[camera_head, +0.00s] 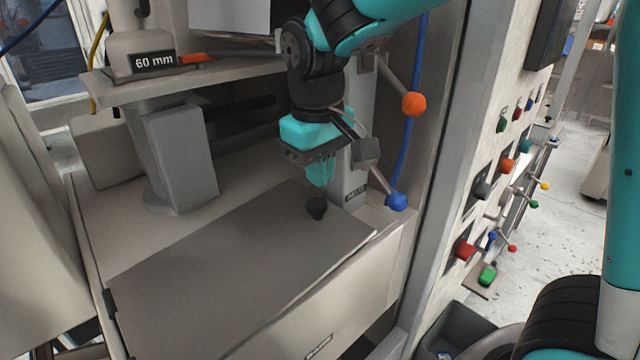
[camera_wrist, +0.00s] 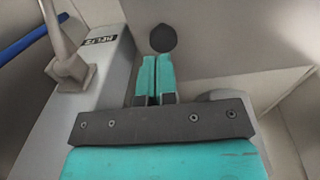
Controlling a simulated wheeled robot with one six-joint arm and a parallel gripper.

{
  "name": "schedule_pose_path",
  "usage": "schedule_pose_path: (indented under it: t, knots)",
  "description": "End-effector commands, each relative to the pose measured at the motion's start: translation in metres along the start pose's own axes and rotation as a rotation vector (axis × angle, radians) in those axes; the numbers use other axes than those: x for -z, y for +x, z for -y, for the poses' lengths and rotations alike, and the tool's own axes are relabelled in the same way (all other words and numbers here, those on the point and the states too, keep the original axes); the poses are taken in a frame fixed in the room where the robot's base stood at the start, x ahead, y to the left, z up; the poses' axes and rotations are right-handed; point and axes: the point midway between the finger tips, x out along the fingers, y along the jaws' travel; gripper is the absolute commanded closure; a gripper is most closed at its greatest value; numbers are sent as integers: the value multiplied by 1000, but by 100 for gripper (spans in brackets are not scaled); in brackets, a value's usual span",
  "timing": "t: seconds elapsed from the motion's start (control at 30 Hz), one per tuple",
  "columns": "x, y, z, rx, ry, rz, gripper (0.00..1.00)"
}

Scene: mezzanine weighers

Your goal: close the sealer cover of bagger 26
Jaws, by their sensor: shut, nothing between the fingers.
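A flat grey panel (camera_head: 230,265) with a black knob (camera_head: 317,207) lies low across the bagger's front box in the head view; I take it to be the sealer cover. Its dark hinge (camera_head: 110,303) appears at the left edge. It looks nearly flat, but I cannot tell whether it is fully down. My gripper (camera_head: 320,182) points down, shut and empty, just above and behind the knob. In the wrist view, the knob (camera_wrist: 163,38) shows just beyond the closed fingertips (camera_wrist: 156,62); contact cannot be judged.
A blue-knobbed lever (camera_head: 396,201) and an orange-knobbed lever (camera_head: 413,104) stand close right of my gripper. A grey post (camera_head: 180,160) and a shelf marked 60 mm (camera_head: 153,62) are at left. A panel with several coloured knobs (camera_head: 490,185) is at right.

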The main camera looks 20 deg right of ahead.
Motion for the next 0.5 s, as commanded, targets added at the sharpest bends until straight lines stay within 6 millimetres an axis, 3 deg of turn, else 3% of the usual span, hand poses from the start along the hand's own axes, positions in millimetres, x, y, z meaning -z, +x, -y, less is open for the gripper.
schedule_pose_path:
  t: [0.23, 0.5]
  knots:
    - [0, 32, 0, 0, 0, 3, 100]
    - [0, 41, 0, 0, 0, -2, 100]
